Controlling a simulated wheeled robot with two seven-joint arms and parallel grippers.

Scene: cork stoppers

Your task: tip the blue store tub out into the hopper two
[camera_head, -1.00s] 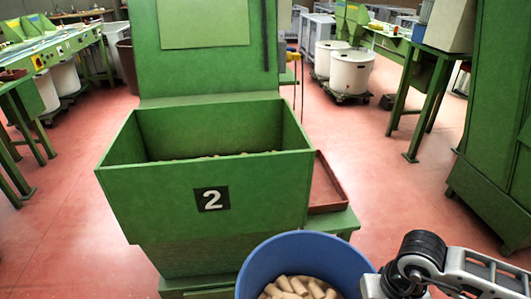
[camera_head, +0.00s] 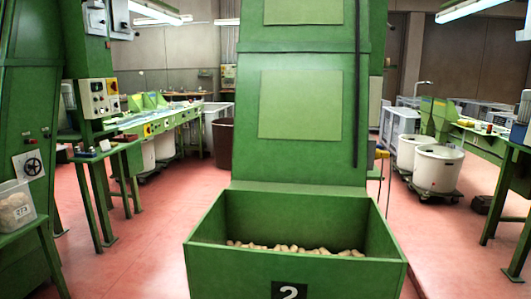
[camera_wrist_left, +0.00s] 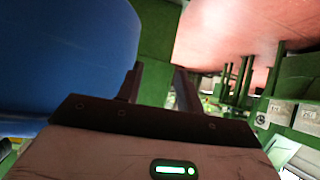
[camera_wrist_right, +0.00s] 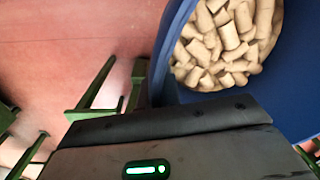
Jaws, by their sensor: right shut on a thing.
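Hopper two (camera_head: 225,270) is an open green bin, low in the middle of the head view, with a black "2" plate on its front. Several corks (camera_head: 290,248) lie inside it. The blue store tub (camera_wrist_right: 298,90) is out of the head view. In the right wrist view it holds many corks (camera_wrist_right: 225,45), and my right gripper (camera_wrist_right: 150,85) is shut on its rim at the left side. The left wrist view shows the tub's outer wall (camera_wrist_left: 65,55). My left gripper (camera_wrist_left: 158,85) is beside it, with its two dark fingers apart and nothing between them.
A tall green machine body (camera_head: 305,150) rises behind the hopper. A green machine (camera_head: 30,130) and a clear bin of corks (camera_head: 14,208) stand at the left. White tubs (camera_head: 438,172) stand at the right. Red floor is open on both sides.

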